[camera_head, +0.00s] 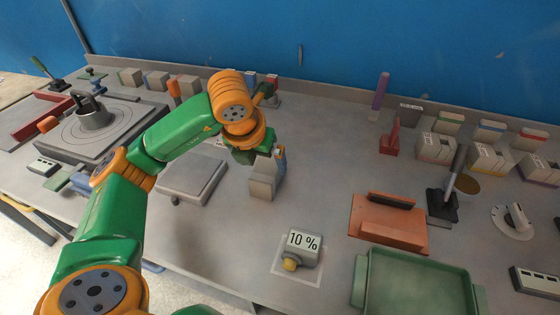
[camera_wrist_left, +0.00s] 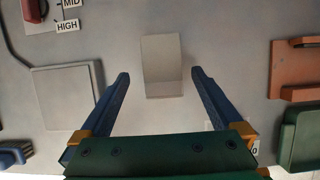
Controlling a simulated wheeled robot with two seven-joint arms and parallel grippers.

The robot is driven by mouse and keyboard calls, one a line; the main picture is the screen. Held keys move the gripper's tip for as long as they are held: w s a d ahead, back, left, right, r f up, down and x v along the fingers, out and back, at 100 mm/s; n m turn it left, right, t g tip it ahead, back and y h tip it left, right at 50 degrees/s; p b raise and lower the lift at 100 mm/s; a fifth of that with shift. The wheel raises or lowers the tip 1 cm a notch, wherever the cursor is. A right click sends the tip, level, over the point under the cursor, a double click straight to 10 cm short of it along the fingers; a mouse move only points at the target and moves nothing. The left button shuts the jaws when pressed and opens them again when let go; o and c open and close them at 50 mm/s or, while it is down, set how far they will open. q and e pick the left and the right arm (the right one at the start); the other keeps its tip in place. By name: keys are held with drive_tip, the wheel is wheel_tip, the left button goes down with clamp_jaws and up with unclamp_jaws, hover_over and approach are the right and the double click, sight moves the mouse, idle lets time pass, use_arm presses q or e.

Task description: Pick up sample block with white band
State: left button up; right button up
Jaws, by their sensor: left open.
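A pale grey block (camera_head: 262,182) stands on the bench beneath my left gripper. It also shows in the left wrist view (camera_wrist_left: 162,62), between and slightly beyond the fingertips, with clear space on both sides. I cannot clearly make out a white band on it. My left gripper (camera_head: 268,158) is open and empty, its blue fingers pointing down at the block. In the left wrist view the open fingers (camera_wrist_left: 160,74) stand on either side of the block's near end. The gripper partly hides the block's top in the head view. My right gripper is not in view.
A flat grey plate (camera_head: 192,175) lies left of the block. Several banded blocks (camera_head: 436,147) stand at the right. Bench between is clear.

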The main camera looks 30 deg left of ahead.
sight(265, 171)
use_arm(q)
drive_tip(key=shift+f, duration=0.45)
drive_tip(key=p+x, duration=0.1)
drive_tip(key=x, duration=0.4)
drive_tip(key=shift+w+d+f, duration=0.1)
drive_tip(key=shift+w+f, duration=0.05)
drive_tip(key=shift+f, duration=0.2)
drive_tip(key=shift+r, duration=0.1)
clamp_jaws()
